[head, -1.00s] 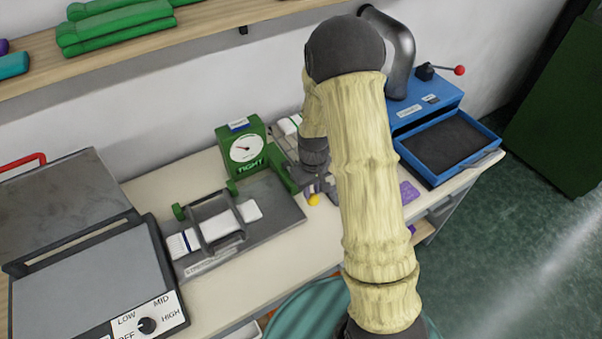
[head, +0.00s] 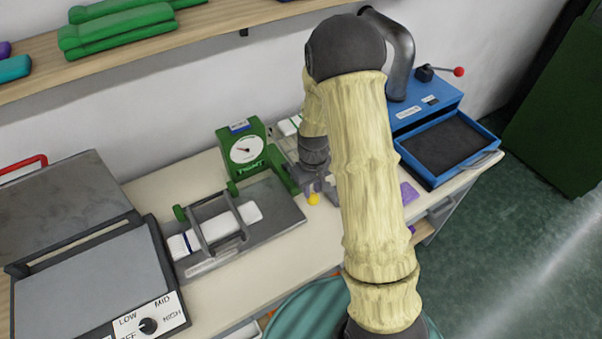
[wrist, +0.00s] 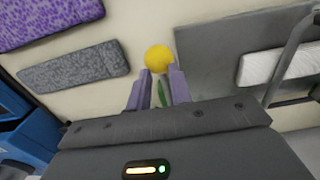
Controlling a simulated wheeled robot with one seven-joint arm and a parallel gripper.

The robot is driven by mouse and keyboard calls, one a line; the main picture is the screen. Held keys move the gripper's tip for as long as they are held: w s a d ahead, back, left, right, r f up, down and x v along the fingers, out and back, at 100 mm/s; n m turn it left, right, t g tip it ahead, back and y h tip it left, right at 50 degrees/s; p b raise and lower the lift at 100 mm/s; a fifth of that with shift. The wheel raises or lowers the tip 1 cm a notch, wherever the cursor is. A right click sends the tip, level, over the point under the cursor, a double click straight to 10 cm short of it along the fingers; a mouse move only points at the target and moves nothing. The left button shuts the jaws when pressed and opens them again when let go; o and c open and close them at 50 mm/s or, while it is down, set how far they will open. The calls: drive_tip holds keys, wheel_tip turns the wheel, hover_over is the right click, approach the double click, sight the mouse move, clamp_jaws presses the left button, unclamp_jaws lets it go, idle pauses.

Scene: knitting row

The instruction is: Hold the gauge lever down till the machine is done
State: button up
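The gauge (head: 247,147) is a green box with a white round dial and a lit word below it that seems to read TIGHT. A green lever (head: 283,169) runs from its right side down toward a yellow knob (head: 313,199). My gripper (head: 319,188) is at the knob end, partly hidden by my arm. In the wrist view, my gripper's purple fingers (wrist: 158,72) stand apart, with the yellow knob (wrist: 158,58) at their tips and a bit of green between them. I cannot tell whether they grip the knob. A white knitted strip (head: 216,229) lies under a grey frame.
A hot-plate press (head: 88,279) with a dial stands at left. A blue tray machine (head: 443,140) with a red-knobbed lever is at right. Purple (wrist: 42,19) and grey (wrist: 75,65) pieces lie on the table. A shelf (head: 200,32) runs above at the back.

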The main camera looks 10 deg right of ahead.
wheel_tip(320, 180, up, 12)
drive_tip(key=p, duration=0.9)
idle(0.6)
drive_tip(key=shift+s, duration=0.1)
drive_tip(key=s+r+m+t+b, duration=0.2)
drive_tip(key=s+r+m+b, duration=0.1)
drive_tip(key=s+r, duration=0.6)
drive_tip(key=s, duration=0.4)
drive_tip(key=shift+s+r+m+t+b, duration=0.25)
drive_tip(key=shift+s+m+t+b, duration=0.05)
drive_tip(key=shift+a, duration=0.1)
